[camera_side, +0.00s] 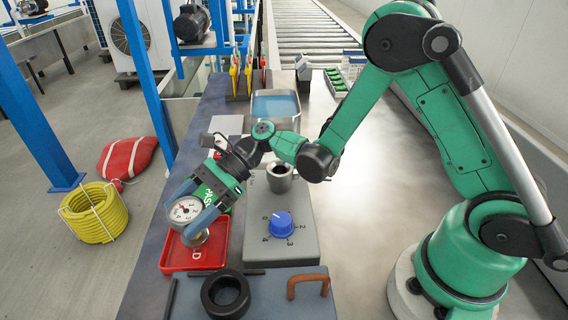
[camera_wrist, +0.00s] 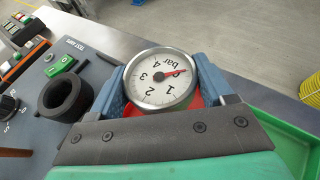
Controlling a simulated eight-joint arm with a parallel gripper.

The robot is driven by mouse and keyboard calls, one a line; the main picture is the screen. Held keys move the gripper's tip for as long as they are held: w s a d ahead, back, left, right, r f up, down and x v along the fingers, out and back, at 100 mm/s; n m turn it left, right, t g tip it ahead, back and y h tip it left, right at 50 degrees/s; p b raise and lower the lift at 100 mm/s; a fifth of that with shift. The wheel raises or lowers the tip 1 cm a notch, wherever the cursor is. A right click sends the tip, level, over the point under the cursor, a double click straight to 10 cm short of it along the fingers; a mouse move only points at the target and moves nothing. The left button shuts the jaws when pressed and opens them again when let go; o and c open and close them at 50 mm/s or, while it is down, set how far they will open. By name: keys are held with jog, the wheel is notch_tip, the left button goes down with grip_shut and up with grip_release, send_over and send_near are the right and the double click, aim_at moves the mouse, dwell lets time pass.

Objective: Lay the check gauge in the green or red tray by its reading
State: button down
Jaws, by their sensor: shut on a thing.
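The check gauge (camera_side: 184,210) is a round white dial in a metal rim, held between the two blue fingers of my gripper (camera_side: 193,212). In the wrist view the gauge (camera_wrist: 158,80) shows upside down, marked in bar up to 4, with its red needle near the 0 end. In the side view it is above the red tray (camera_side: 178,263); I cannot tell if it touches. Red also shows behind the gauge in the wrist view. The green tray (camera_side: 206,179), with PASS lettering, is partly hidden behind my gripper; its green edge (camera_wrist: 293,138) shows at right in the wrist view.
A grey block with a blue knob (camera_side: 281,224) and a metal cup (camera_side: 280,176) stands right of the trays. A black ring (camera_side: 225,293) and an orange-brown handle (camera_side: 307,284) are in front. A blue-filled bin (camera_side: 275,106) stands behind. The bench at right is mostly clear.

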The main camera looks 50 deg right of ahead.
jog(key=shift+f, duration=0.1)
grip_release()
jog(key=s+d+r+n+t+h, duration=0.2)
jog(key=s+d+r+n+h, duration=0.1)
jog(key=d+n+h, duration=0.3)
jog(key=s+d+r+n+t+h, duration=0.3)
jog(key=d+n+h, duration=0.4)
jog(key=d+n, duration=0.4)
jog(key=shift+s+d+r+n+t, duration=0.15)
jog(key=shift+s+r+n+t, duration=0.15)
jog(key=shift+s+r+n, duration=0.65)
jog(key=shift+s+f, duration=0.2)
jog(key=shift+f, duration=0.05)
